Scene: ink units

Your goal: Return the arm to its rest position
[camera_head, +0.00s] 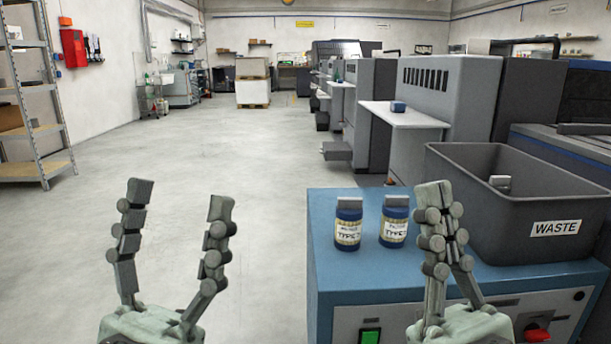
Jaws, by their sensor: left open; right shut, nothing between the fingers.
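My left gripper (178,205) is open and empty, with its two fingers upright and wide apart over the floor at the lower left. My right gripper (435,190) is shut with nothing between its fingers. It stands upright in front of the blue cabinet, just right of the second bottle and overlapping the left side of the waste bin in the picture. Both palms show at the bottom edge. I cannot tell how far the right fingertips are from the bin.
A blue cabinet (330,270) carries two blue labelled bottles with grey caps, one left (348,224) and one right (394,221). A dark WASTE bin (490,225) stands on its right, with a small grey piece (500,182) inside. The floor (200,150) at left is clear.

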